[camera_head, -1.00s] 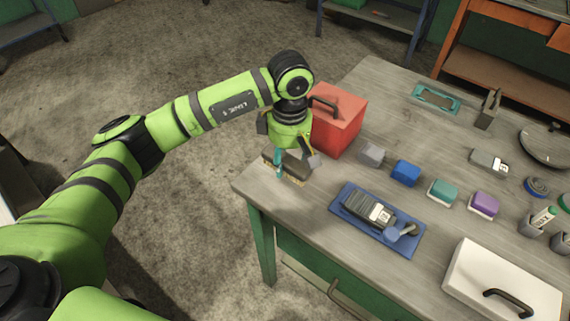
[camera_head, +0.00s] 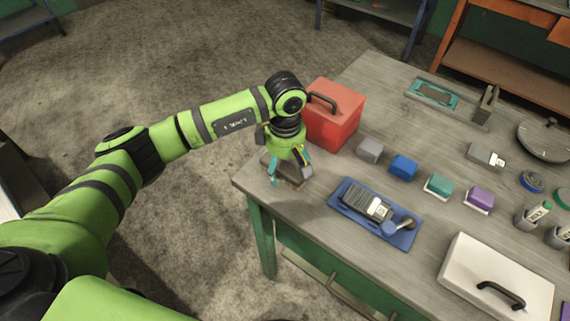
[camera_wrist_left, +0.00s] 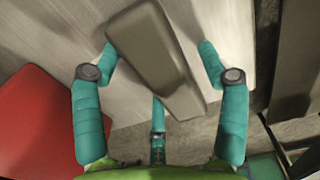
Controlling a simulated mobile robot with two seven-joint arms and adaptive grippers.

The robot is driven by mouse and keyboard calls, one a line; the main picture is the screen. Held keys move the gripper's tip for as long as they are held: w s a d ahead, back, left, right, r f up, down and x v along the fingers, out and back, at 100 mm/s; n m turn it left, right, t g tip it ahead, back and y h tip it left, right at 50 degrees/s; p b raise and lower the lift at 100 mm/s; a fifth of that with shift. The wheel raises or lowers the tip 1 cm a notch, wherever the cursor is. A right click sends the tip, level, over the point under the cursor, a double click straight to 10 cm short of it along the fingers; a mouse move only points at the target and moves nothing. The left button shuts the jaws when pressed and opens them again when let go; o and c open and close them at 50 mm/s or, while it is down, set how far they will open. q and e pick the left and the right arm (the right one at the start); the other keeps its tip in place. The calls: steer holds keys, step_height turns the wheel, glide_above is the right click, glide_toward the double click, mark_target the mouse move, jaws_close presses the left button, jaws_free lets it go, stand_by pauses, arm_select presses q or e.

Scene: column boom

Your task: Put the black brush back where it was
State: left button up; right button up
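The black brush (camera_head: 292,178), a dark block with pale bristles in the earlier frame, is at the near left corner of the grey table, partly hidden by my left gripper. My left gripper (camera_head: 289,167) is right above it, pointing down. In the left wrist view the brush (camera_wrist_left: 155,58) lies slantwise between the spread teal fingers, with gaps at the sides. The gripper (camera_wrist_left: 160,62) looks open around the brush. A third finger ends close to the brush's near end. My right gripper is not in view.
A red box (camera_head: 333,117) with a black handle stands just behind the gripper. A blue tray (camera_head: 408,236) with tools lies to the right, a white case (camera_head: 480,272) further right. Small coloured blocks line the middle. The table's left edge is close to the brush.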

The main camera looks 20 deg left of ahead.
mark_target(285, 163)
arm_select(q)
steer(key=shift+r, duration=0.55)
step_height(285, 163, up, 11)
steer(key=b, duration=0.2)
steer(key=shift+r, duration=0.15)
